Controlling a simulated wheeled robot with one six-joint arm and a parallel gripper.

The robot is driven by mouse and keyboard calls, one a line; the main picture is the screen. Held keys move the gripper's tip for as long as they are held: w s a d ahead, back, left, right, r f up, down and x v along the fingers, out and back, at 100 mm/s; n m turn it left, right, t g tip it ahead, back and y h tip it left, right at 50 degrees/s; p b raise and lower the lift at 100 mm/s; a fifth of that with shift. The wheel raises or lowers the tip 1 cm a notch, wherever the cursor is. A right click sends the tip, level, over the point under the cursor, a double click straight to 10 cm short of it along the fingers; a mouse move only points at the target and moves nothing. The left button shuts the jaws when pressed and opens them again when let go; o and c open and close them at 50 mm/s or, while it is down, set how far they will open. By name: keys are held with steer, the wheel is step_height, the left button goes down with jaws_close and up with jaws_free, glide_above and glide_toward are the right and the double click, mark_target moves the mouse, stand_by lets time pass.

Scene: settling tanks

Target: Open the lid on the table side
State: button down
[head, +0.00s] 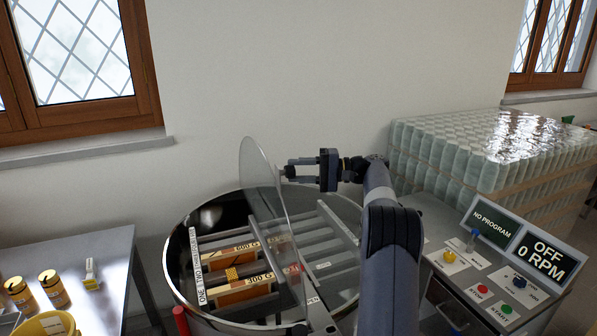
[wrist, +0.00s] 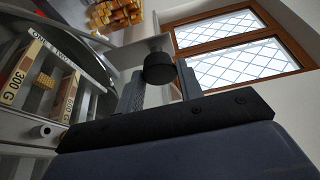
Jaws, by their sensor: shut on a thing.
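The clear lid (head: 252,165) stands nearly upright over the middle of the round steel drum (head: 180,285). The drum's left half, on the table side, is uncovered. My gripper (head: 290,171) is at the upper right of the lid in the head view. In the wrist view, my gripper (wrist: 160,88) is shut on a black knob (wrist: 159,68), which sits between its two fingers. The knob's join to the lid is hard to see there.
Frames marked 600 G and 300 G (head: 236,288) sit inside the drum. A steel table (head: 95,255) with jars (head: 52,290) is at left. A control panel (head: 500,250) reads OFF, 0 RPM. Wrapped stacked jars (head: 480,155) stand at right, and a wall is behind.

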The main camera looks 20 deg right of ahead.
steer(key=c, duration=1)
jaws_free()
steer(key=shift+o, duration=0.2)
steer(key=b+v, duration=0.1)
steer(key=v, duration=0.9)
steer(key=shift+s+d, duration=0.2)
steer(key=shift+d, duration=0.15)
steer(key=p+x, duration=0.1)
steer(key=x, duration=1)
steer(key=shift+a, duration=0.25)
